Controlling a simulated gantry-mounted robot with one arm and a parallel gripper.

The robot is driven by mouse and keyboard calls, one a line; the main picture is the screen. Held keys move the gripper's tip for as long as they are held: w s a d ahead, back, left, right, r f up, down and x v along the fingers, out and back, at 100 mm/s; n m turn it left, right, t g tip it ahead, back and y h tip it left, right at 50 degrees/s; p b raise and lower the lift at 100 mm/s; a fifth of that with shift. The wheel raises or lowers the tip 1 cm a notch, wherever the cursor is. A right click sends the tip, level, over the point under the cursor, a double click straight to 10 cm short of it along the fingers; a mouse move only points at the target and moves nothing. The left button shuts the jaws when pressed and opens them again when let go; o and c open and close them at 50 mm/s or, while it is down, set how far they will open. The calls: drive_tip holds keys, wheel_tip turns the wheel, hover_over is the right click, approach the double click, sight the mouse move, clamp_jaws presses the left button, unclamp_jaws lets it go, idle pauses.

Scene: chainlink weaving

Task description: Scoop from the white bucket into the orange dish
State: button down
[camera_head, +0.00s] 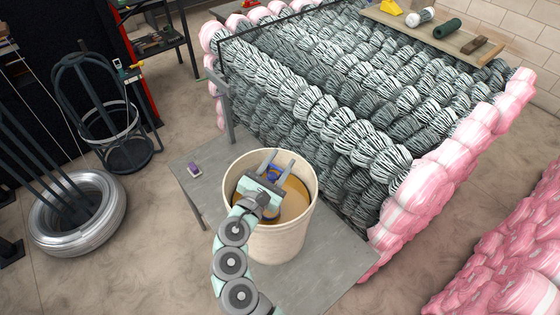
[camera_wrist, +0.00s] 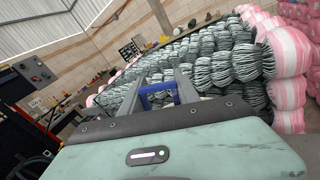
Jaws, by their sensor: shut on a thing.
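The white bucket (camera_head: 285,243) stands on the grey table in the head view, with tan-orange contents (camera_head: 294,200) inside. My gripper (camera_head: 278,164) reaches over and into its mouth. It is shut on a blue handle (camera_wrist: 157,96), seen between the two grey fingers in the wrist view. A bit of blue (camera_head: 274,175) also shows at the fingers in the head view. The rest of the held tool, likely a scoop, is mostly hidden by my gripper and arm, so I cannot tell whether it carries anything. I see no orange dish in either view.
The grey table (camera_head: 335,265) has a small purple item (camera_head: 194,171) at its left. Stacked wire-mesh rolls (camera_head: 330,110) with pink wraps rise close behind and right of the bucket. A wire coil (camera_head: 77,215) and a dark stand (camera_head: 108,130) are on the floor at left.

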wheel_tip(320, 180, up, 12)
drive_tip(key=n+p, duration=0.3)
drive_tip(key=p, duration=1)
idle(0.4)
drive_tip(key=shift+r, duration=0.15)
idle(0.5)
